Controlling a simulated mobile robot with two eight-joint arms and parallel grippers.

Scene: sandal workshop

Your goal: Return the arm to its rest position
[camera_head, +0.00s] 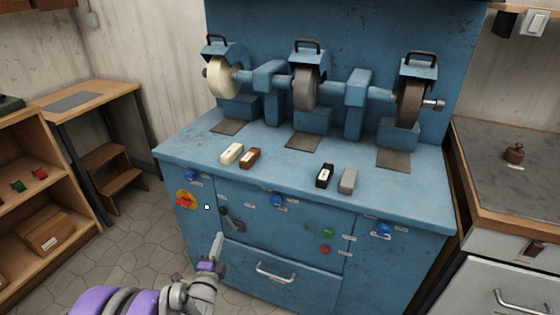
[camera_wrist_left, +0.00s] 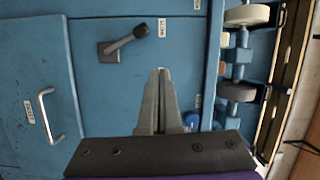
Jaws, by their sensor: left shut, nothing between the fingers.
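My left gripper (camera_head: 217,246) is in front of the blue machine cabinet (camera_head: 262,241), at the lower left of the head view. Its fingers are shut and hold nothing. In the left wrist view the shut gripper (camera_wrist_left: 161,72) points at the cabinet front, just below a dark lever handle (camera_wrist_left: 126,40). The same lever handle (camera_head: 231,219) shows in the head view just above the fingertips. My right gripper is not in view.
On the cabinet top lie a cream block (camera_head: 231,154), a brown block (camera_head: 250,158), a black block (camera_head: 324,176) and a grey block (camera_head: 348,181). Grinding wheels (camera_head: 306,91) stand behind. A drawer handle (camera_head: 275,272) sticks out. A wooden shelf (camera_head: 45,190) stands left; floor (camera_head: 140,235) between is clear.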

